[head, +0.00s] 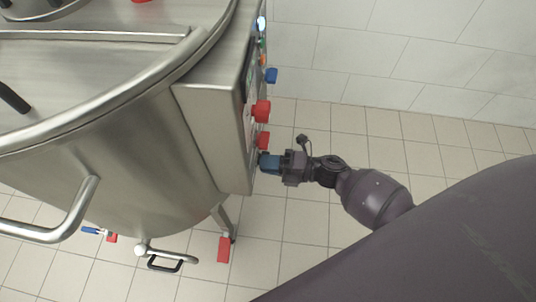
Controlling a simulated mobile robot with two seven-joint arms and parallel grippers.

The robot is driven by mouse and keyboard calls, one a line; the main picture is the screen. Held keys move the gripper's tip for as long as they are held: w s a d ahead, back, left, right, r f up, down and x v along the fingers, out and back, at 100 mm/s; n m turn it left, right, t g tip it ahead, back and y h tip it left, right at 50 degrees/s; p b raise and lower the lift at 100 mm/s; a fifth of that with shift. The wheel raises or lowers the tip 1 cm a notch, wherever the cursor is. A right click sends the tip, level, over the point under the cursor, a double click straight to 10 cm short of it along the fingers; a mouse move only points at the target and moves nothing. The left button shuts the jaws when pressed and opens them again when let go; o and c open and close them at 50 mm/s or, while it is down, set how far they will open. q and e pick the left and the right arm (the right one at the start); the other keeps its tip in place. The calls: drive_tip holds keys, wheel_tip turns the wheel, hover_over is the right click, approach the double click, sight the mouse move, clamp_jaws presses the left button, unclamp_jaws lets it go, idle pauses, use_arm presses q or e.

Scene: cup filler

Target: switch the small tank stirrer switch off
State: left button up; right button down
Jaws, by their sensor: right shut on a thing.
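The small tank (110,160) is a round steel vessel filling the left of the head view. A steel control box (215,125) is fixed to its right side, with its panel facing right. Near the bottom of that panel is a blue knob (270,163), which looks like the stirrer switch. My right gripper (283,164) is at this knob from the right and is shut on it. The knob's pointing direction is hidden by the steep angle and the fingers. My left gripper is not in view.
Red knobs (261,111) and another blue knob (271,75) stick out from the panel above my gripper. A bent handle (70,215) and an outlet valve (165,262) are at the tank's front and underside. The tiled floor (320,120) right of the box is clear.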

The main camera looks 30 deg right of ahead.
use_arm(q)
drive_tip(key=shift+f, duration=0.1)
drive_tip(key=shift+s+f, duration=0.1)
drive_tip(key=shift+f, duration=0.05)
use_arm(e)
drive_tip(key=c, duration=1.2)
unclamp_jaws()
drive_tip(key=shift+o, duration=0.2)
drive_tip(key=shift+d, duration=0.1)
use_arm(q)
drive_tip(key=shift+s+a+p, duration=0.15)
drive_tip(key=shift+p, duration=0.35)
use_arm(e)
drive_tip(key=v, duration=1)
drive_tip(key=shift+s+d, duration=0.3)
